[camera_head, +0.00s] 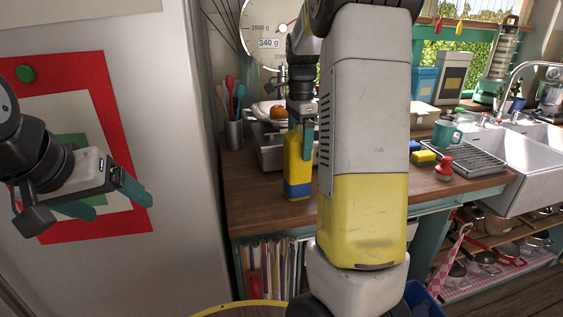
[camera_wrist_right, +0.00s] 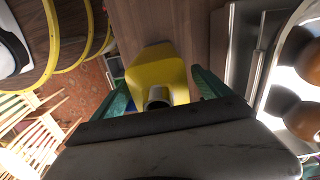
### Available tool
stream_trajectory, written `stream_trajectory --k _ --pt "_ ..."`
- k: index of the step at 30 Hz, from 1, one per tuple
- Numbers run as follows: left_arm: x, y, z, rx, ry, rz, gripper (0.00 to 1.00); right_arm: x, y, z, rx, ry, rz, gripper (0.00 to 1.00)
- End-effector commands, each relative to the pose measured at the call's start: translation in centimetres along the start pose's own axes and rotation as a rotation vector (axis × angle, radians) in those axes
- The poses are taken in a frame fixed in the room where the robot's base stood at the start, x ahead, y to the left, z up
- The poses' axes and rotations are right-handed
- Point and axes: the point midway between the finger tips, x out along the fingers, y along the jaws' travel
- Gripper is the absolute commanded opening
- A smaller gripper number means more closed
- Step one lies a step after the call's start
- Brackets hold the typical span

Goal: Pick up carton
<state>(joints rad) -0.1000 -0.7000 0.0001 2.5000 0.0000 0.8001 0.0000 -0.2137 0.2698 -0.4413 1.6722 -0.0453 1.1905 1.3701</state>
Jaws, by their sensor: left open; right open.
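The carton (camera_head: 297,168) is yellow with a blue band near its base and stands upright on the wooden counter near its left end. In the right wrist view the carton (camera_wrist_right: 158,75) shows from above with a round grey spout. My right gripper (camera_head: 302,130) points down over the carton's top. Its teal fingers are apart, one on each side of the carton's top in the wrist view; I cannot tell whether they touch it. My left gripper (camera_head: 108,197) is open and empty in front of the white wall or panel at the left. My right arm hides part of the counter.
A utensil pot (camera_head: 233,134) stands left of the carton, and a scale with a pan (camera_head: 268,110) stands behind it. A teal mug (camera_head: 444,133), sponges (camera_head: 423,157) and a dish rack (camera_head: 463,160) are near the sink (camera_head: 528,165). Books (camera_head: 272,268) fill the shelf below.

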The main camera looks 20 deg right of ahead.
Motion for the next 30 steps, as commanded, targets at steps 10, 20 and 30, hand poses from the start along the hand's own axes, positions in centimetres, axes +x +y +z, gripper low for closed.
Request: stream_trajectory --k 10,20,30 --pt "0.0 0.0 0.0 0.000 0.000 0.000 0.83 0.0 0.0 0.0 0.000 0.000 0.000 0.22" --pt "0.0 0.0 0.0 0.000 0.000 0.000 0.83 -0.1 0.0 0.0 0.000 0.000 0.000 0.03" --pt "0.0 0.0 0.0 0.000 0.000 0.000 0.83 -5.5 -0.1 0.0 0.000 0.001 -0.004 0.03"
